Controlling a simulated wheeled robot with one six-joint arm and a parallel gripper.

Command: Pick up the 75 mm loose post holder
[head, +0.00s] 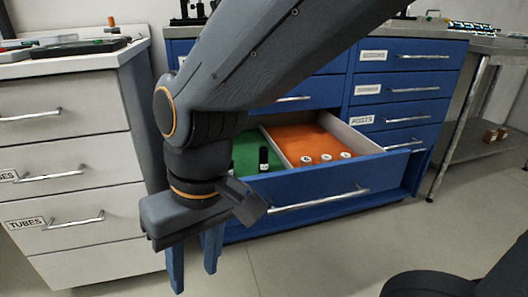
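An open blue drawer (330,181) holds a green section on the left and an orange section on the right. A short black cylinder with a light band, perhaps a post holder (263,159), stands upright in the green section. Its length cannot be read, and my arm hides part of that section. My gripper (195,280) points down in front of the drawer, to the left of and nearer than the black cylinder. Its two blue fingers are apart with nothing seen between them.
Several small white-topped pieces (326,157) stand near the front of the orange section (310,138). A white drawer cabinet (80,165) is at left. A metal side table (480,120) stands at right. Grey floor (330,250) is clear in front of the drawer.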

